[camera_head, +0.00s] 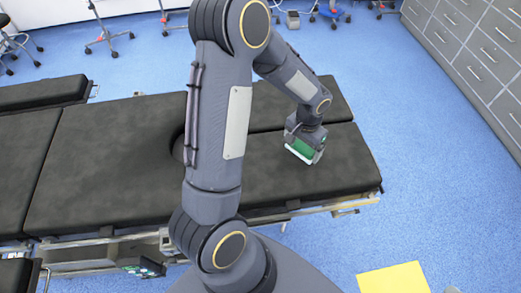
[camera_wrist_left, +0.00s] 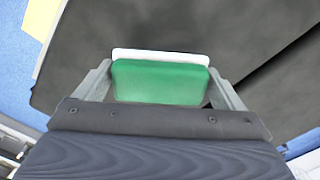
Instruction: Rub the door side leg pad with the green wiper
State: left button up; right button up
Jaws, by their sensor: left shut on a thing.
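The operating table has two black leg pads at its right end, a far one (camera_head: 335,101) and a near one (camera_head: 345,165), split by a gap. I cannot tell which is the door side one. My left gripper (camera_head: 303,152) is over the near pad, shut on the green wiper (camera_head: 301,146). In the left wrist view the wiper (camera_wrist_left: 160,82) sits between both fingers, its white edge facing the dark pad surface (camera_wrist_left: 190,25). I cannot tell whether the wiper touches the pad. My right gripper is not in view.
The table's wide black middle section (camera_head: 100,170) lies to the left, with a metal side rail (camera_head: 335,207) along the near edge. Grey drawer cabinets (camera_head: 470,50) stand at the right. A yellow sheet (camera_head: 393,279) is at the lower right. Blue floor right of the table is clear.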

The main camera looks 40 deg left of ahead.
pick_arm(q)
jog(key=shift+w+r+p, duration=0.15)
jog(key=shift+r+p, duration=0.35)
jog(key=shift+r, duration=0.45)
jog(key=shift+r+p, duration=0.85)
jog(key=shift+r, duration=0.45)
